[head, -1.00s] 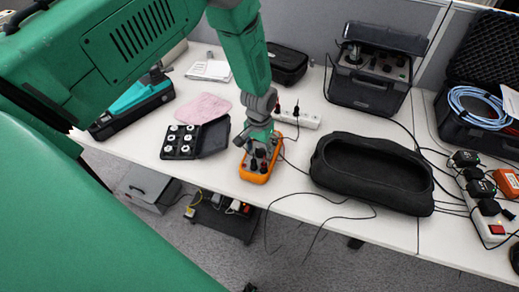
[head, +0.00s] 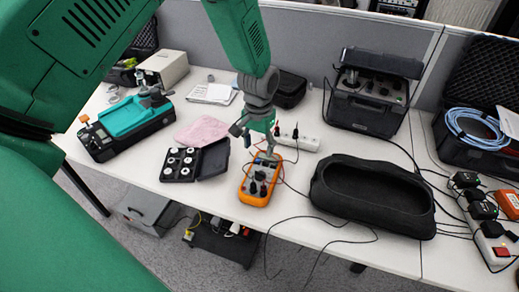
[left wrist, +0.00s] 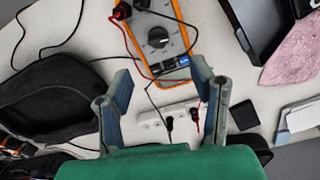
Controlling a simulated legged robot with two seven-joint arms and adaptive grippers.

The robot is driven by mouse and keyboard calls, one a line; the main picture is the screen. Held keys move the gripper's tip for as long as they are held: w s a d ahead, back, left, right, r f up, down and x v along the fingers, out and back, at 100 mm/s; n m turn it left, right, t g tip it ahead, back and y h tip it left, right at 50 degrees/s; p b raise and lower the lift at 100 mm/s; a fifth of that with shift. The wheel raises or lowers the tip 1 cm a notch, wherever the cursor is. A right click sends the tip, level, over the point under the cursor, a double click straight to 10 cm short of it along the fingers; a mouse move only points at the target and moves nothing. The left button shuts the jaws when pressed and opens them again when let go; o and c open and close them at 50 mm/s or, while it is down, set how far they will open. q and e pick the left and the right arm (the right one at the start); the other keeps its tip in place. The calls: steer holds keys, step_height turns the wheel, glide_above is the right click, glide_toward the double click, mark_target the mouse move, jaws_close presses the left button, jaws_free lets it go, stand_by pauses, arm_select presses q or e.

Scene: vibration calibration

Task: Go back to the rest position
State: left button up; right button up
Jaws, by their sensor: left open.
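My left gripper (head: 268,149) is open and empty, just above the far end of an orange multimeter (head: 246,192) on the white table. In the left wrist view its two fingers (left wrist: 160,88) stand wide apart, with the multimeter (left wrist: 157,36) beyond the fingertips. The multimeter lies flat, with its dial and dark plugs showing. Red and black leads run from it over the table. My right gripper is not in view.
An open black pouch (head: 374,220) lies right of the multimeter. A black case with white round pieces (head: 180,164) and a pink cloth (head: 202,131) lie left. A white power strip (head: 307,143) lies behind, near a dark calibrator box (head: 367,103). Cables cross the table front.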

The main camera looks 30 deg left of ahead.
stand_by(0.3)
arm_select(q)
steer(key=s+d+f, duration=0.2)
steer(key=s+f, duration=0.8)
steer(key=s, duration=0.4)
steer(key=s+f+b, duration=0.1)
steer(key=s+f, duration=0.2)
steer(key=s, duration=1.5)
step_height(320, 180, down, 7)
steer(key=w+d+m+b, duration=0.1)
steer(key=w+b, duration=0.1)
steer(key=b, duration=0.6)
steer(key=shift+w+d+f+t, duration=0.15)
steer(key=shift+w+d+t, duration=0.05)
steer(key=shift+d+t, duration=0.2)
steer(key=shift+w, duration=0.1)
